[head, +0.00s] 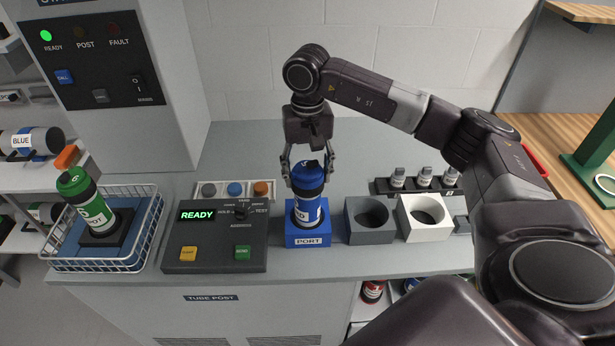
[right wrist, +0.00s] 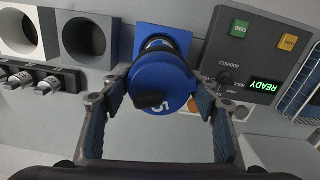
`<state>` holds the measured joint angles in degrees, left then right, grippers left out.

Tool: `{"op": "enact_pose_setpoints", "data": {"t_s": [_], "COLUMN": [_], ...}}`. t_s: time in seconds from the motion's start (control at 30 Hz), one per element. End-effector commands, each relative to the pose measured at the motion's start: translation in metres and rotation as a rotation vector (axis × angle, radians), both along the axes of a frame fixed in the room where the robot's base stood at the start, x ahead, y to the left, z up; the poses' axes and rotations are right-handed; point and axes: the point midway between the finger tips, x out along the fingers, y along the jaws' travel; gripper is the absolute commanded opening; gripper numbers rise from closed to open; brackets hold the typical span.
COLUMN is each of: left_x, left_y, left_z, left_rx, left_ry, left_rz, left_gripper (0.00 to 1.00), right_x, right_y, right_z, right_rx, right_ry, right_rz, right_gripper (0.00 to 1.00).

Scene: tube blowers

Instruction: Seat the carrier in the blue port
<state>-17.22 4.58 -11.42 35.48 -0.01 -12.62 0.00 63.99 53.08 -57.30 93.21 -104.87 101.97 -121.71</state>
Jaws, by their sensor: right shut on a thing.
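A blue carrier (head: 307,190) with a white label stands nearly upright in the blue port (head: 307,238), a block marked PORT. Its lower end is inside the port's opening; how deep it sits is hard to tell. My right gripper (head: 311,177) comes from above and is shut on the carrier's upper part. In the right wrist view the blue carrier cap (right wrist: 163,82) with a dark knob lies between the fingers, and the blue port (right wrist: 163,36) shows behind it. My left gripper is not in view.
A control panel (head: 215,255) reading READY stands left of the port. A wire basket (head: 147,228) holds a green carrier (head: 88,203). Grey (head: 357,236) and white (head: 408,231) socket blocks stand close on the right, with a rack of small parts (head: 385,187) behind.

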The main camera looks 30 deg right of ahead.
Motion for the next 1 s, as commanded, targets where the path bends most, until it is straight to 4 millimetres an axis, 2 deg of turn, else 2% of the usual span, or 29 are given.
{"op": "enact_pose_setpoints", "data": {"t_s": [0.3, 0.33, 0.47, 0.77, 0.87, 1.0], "left_x": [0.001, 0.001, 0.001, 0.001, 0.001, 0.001], "left_y": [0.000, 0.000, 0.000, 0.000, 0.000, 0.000], "left_z": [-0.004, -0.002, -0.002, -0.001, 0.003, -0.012], "left_rx": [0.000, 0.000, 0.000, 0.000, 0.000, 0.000], "left_ry": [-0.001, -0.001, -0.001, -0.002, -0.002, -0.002], "left_rz": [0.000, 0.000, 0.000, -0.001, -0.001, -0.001], "left_gripper": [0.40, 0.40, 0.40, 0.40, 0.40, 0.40], "right_x": [0.001, 0.001, 0.001, 0.001, 0.001, 0.002], "right_y": [0.000, 0.000, 0.000, 0.000, 0.000, 0.000], "right_z": [-0.003, -0.002, -0.001, 0.000, 0.005, 0.024], "right_rx": [0.001, 0.000, 0.000, 0.000, 0.000, 0.000], "right_ry": [-0.004, -0.002, -0.002, -0.002, -0.003, -0.009], "right_rz": [0.000, 0.000, 0.000, 0.000, 0.000, 0.001], "right_gripper": [0.08, 0.59, 0.73, 0.73, 0.73, 0.73]}}
